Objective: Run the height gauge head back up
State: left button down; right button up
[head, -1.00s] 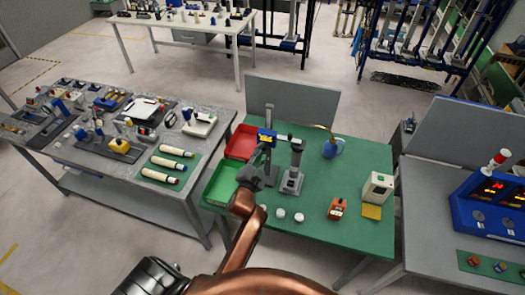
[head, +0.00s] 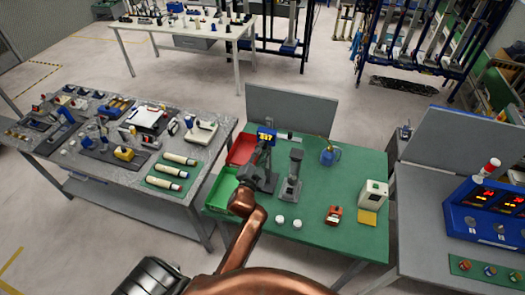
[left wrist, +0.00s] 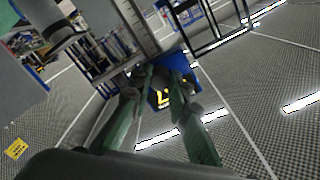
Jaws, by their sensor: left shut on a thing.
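The height gauge stands on the green table (head: 345,222). Its blue head (head: 266,134) with a yellow display sits near the top of the column; my arm hides much of the column. My left gripper (head: 264,146) is at the head from the front, shut on it. In the left wrist view the blue head (left wrist: 161,98) shows its lit display between the two fingers (left wrist: 163,82). The exact contact points are hard to see. My right gripper is in neither view.
A grey stand (head: 292,178) is just right of the gauge. A red bin (head: 241,150) and a green bin (head: 222,188) are to its left. A grey panel (head: 292,108) rises behind.

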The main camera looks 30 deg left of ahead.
pick_arm(q)
jog(key=shift+r, duration=0.45)
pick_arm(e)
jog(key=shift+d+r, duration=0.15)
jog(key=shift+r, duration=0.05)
pick_arm(q)
jog(key=c, duration=1.8)
grip_release()
jog(key=shift+f, duration=0.15)
jog(key=v, duration=1.2)
